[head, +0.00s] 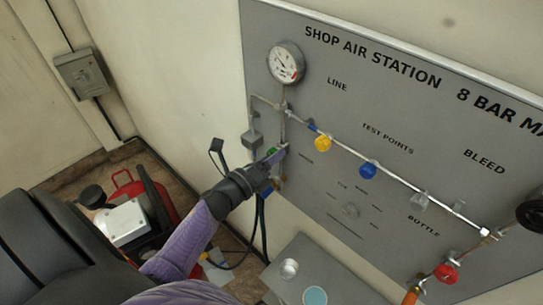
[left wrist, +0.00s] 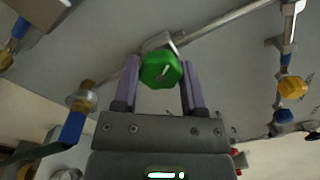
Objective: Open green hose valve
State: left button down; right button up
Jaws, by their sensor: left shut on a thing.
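The green hose valve knob (left wrist: 161,72) sits between the two purple fingers of my left gripper (left wrist: 160,66) in the left wrist view. The fingers touch or nearly touch its left and right sides, and the gripper is shut on it. In the head view my left gripper (head: 276,157) reaches the lower left of the grey panel, and only a bit of the green knob (head: 271,152) shows beside the fingers. My right gripper is not in view.
The grey panel (head: 330,120) carries a gauge (head: 286,63), a yellow knob (head: 323,143), a blue knob (head: 368,170) and a red knob (head: 446,274) along a pipe. Dark hoses hang below the gripper. A small grey table (head: 335,278) stands below. A red machine (head: 126,188) stands at left.

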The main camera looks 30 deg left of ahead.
pick_arm(q)
jog(key=shift+n+p, duration=1.35)
jog(key=shift+n, duration=13.15)
jog(key=shift+c, duration=0.7)
grip_release()
